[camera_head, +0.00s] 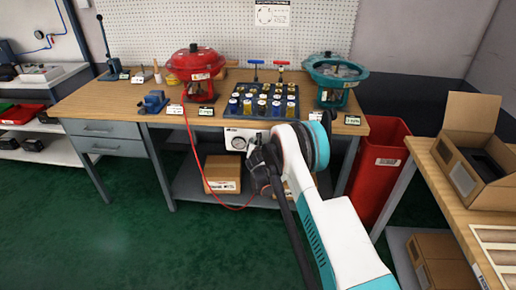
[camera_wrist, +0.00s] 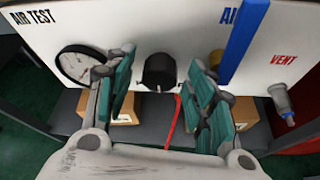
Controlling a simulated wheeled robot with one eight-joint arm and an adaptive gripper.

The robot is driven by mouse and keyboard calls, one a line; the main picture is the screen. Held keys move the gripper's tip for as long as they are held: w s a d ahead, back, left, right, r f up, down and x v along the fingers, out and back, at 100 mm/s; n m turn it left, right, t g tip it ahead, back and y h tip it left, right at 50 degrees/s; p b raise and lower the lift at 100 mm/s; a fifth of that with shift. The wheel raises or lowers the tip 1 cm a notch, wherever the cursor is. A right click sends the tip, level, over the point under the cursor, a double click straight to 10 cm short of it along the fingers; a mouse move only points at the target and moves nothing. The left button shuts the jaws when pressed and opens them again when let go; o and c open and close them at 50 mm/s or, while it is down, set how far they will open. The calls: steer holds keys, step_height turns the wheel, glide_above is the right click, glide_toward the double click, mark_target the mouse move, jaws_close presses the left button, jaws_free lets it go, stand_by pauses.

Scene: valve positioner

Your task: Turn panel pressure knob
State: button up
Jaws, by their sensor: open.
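The black pressure knob (camera_wrist: 159,71) sticks out of the white air test panel (camera_wrist: 150,27) in the wrist view. My gripper (camera_wrist: 160,62) is open, with one green finger to the left of the knob and one to the right. I see gaps on both sides, so the fingers appear apart from the knob. In the head view my gripper (camera_head: 258,162) is at the panel (camera_head: 229,133) under the workbench edge, and it hides the knob there. A round gauge (camera_wrist: 80,64) is left of the knob, partly behind the left finger.
A brass fitting (camera_wrist: 217,59) and a blue bar (camera_wrist: 243,40) are right of the knob. A grey vent fitting (camera_wrist: 281,101) is farther right. A red hose (camera_wrist: 173,122) hangs below. Cardboard boxes (camera_head: 222,172) stand on the lower shelf. A red bin (camera_head: 379,165) stands at right.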

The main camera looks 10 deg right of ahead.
steer(key=shift+c, duration=0.2)
steer(key=c, duration=1)
